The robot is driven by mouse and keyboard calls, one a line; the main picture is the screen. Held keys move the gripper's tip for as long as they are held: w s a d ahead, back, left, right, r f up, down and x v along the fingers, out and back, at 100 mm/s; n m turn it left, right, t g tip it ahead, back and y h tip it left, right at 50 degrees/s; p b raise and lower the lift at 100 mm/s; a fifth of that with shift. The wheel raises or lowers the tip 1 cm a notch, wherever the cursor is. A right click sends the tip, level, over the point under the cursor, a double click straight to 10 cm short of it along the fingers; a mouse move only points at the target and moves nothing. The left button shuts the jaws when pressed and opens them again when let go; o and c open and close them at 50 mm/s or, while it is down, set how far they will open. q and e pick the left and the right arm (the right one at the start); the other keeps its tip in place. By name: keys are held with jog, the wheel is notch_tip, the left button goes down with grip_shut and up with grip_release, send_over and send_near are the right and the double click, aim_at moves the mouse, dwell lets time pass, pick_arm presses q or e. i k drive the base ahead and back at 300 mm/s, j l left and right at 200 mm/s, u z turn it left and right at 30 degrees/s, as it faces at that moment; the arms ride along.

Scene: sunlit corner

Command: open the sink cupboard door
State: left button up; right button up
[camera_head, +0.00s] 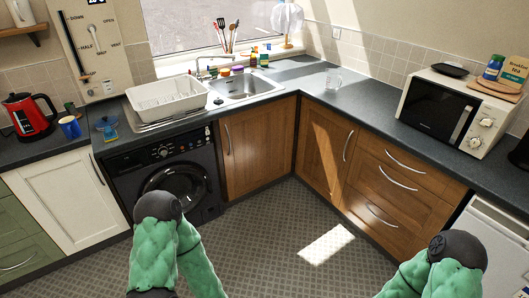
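The sink cupboard door (262,146) is a brown wooden panel under the sink (240,86), just right of the black washing machine (172,176). It looks shut and flush with the cabinet front. Its curved metal handle (228,138) stands upright near the door's left edge. Both of my green-padded arms show at the bottom of the view with dark rounded joints, the left one in front of the washing machine and the right one at the lower right. Neither arm touches the door. My grippers are not visible.
Another wooden door (322,150) meets the sink cupboard at the corner, beside wooden drawers (396,190). A white cupboard door (68,198) stands left of the washing machine. The patterned floor (270,235) before the sink cupboard is clear. A microwave (452,112) sits on the right worktop.

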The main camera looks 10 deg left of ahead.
aim_at(257, 143)
jog(key=i+j+z, duration=0.25)
jog(key=i+j, duration=2)
